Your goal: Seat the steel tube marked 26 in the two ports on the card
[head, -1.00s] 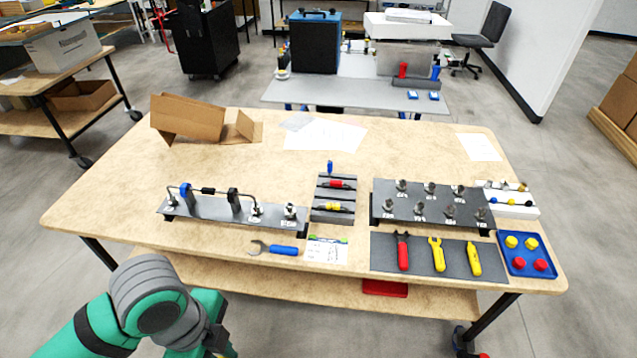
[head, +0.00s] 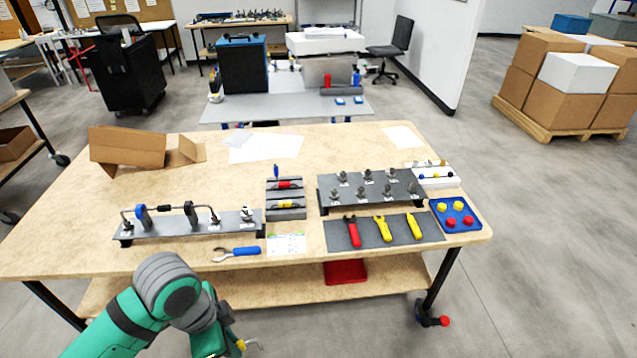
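A bent steel tube (head: 172,208) spans fittings on the dark plate (head: 183,226) at the table's left. A blue piece and black pieces sit along it. A grey rack (head: 286,216) in the middle holds several small pieces with red, yellow and blue parts. A dark raised plate (head: 330,205) on the right carries several metal fittings with small labels. No number 26 is readable, so I cannot tell which piece is the marked tube or which plate is the card. My gripper (head: 242,348) is low at the bottom edge, in front of the table. Its fingers are mostly hidden.
A blue-handled wrench (head: 238,252) and a printed sheet (head: 287,243) lie at the front edge. A dark mat (head: 341,236) holds red and yellow tools. A blue tray (head: 468,223) holds red and yellow caps. Cardboard (head: 127,148) stands back left.

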